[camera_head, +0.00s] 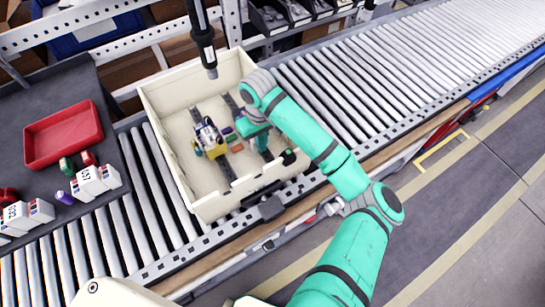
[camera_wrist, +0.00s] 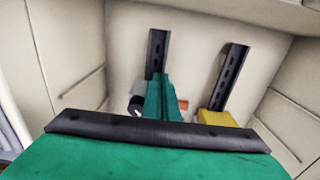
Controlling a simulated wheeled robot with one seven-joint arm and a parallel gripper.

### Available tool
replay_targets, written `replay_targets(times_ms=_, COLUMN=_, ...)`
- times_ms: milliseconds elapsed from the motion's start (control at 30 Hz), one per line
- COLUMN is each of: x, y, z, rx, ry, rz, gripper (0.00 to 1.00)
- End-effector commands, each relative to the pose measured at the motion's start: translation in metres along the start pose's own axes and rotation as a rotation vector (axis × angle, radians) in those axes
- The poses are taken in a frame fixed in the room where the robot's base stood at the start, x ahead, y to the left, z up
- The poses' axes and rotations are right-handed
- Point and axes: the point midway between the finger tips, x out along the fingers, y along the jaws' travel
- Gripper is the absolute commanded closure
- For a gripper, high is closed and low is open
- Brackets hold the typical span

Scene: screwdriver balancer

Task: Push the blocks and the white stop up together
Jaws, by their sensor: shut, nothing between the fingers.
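Two dark slotted rails (camera_head: 219,160) run along the floor of a cream bin; they also show in the wrist view (camera_wrist: 235,72). A yellow block (camera_head: 215,148) sits on the left rail in the head view, with small red and green blocks (camera_head: 232,140) beside it. The yellow block (camera_wrist: 216,118) and an orange-red block (camera_wrist: 183,105) show partly in the wrist view. My teal gripper (camera_head: 246,127) is shut and empty, low in the bin by the right rail; its fingers (camera_wrist: 165,95) hide part of that rail. I cannot make out the white stop for sure.
The bin (camera_head: 158,115) stands on a roller conveyor (camera_head: 320,85), its walls close around my gripper. A red tray (camera_head: 64,135) and small boxes (camera_head: 95,180) lie on the left. The upper bin floor is mostly clear.

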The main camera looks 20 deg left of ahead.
Motion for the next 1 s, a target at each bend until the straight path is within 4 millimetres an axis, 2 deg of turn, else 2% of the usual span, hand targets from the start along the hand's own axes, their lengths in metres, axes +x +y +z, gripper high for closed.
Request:
replay_targets(times_ms=667, x=-0.001, y=0.000, z=0.004, rx=0.000, ry=-0.001, rz=0.000, gripper=1.00)
replay_targets(times_ms=1000, x=-0.012, y=0.000, z=0.004, rx=-0.001, ry=0.001, rz=0.000, gripper=1.00)
